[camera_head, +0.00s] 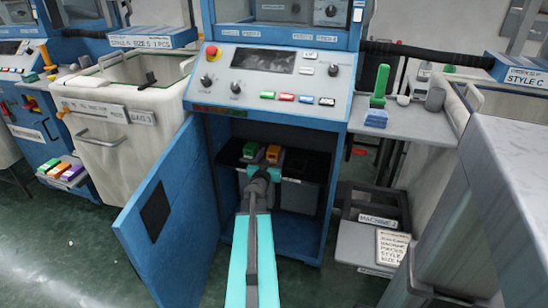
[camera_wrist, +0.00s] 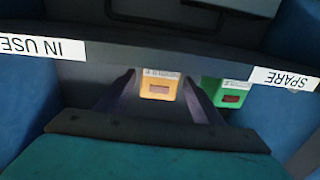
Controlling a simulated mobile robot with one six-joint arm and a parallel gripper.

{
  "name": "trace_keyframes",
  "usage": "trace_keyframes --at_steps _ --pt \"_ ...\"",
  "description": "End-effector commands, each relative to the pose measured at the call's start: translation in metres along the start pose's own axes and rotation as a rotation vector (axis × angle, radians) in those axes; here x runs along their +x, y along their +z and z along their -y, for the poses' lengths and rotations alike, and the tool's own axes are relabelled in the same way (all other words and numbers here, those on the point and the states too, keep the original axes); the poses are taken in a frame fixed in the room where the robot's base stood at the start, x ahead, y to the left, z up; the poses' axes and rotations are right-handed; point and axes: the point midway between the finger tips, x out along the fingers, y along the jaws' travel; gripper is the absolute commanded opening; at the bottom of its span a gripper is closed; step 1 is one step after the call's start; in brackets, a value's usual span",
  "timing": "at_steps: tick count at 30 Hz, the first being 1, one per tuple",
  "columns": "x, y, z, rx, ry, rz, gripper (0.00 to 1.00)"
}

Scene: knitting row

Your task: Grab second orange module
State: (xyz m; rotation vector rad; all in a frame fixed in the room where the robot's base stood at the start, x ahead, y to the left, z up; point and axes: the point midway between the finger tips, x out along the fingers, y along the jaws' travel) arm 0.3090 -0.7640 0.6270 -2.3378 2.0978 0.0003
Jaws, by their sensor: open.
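An orange module (camera_head: 273,153) sits inside the open cabinet of the blue machine, just right of a green module (camera_head: 251,150). My gripper (camera_head: 262,170) reaches into the cabinet in front of them. In the wrist view, my gripper (camera_wrist: 158,88) is open, and the orange module (camera_wrist: 159,84) shows between its two fingers, with its far end beyond the bar. Whether the fingers touch it cannot be told. The green module (camera_wrist: 225,92) is just outside the right finger there. Another orange module (camera_head: 66,168) lies on a low shelf at the far left.
A dark bar with an IN USE label (camera_wrist: 40,46) and a SPARE label (camera_wrist: 285,78) crosses the wrist view. The blue cabinet door (camera_head: 160,215) stands open at the left. A side table (camera_head: 405,122) holds a green-handled thing (camera_head: 381,82). Green floor is clear around the door.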

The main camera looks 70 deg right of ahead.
Motion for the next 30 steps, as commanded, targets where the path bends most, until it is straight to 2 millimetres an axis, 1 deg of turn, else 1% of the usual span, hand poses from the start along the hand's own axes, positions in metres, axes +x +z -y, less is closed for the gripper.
trace_keyframes --at_steps 3,13,17,20,30 --pt "0.005 0.0 0.0 0.0 0.001 0.0 0.61" --pt "0.005 0.0 -0.001 0.0 0.001 0.0 0.61" --pt "0.008 0.0 -0.001 0.0 0.002 -0.001 0.61" --pt "0.015 0.001 -0.002 0.0 0.003 -0.001 0.61" --pt "0.046 0.002 -0.003 0.0 0.003 -0.001 0.61"
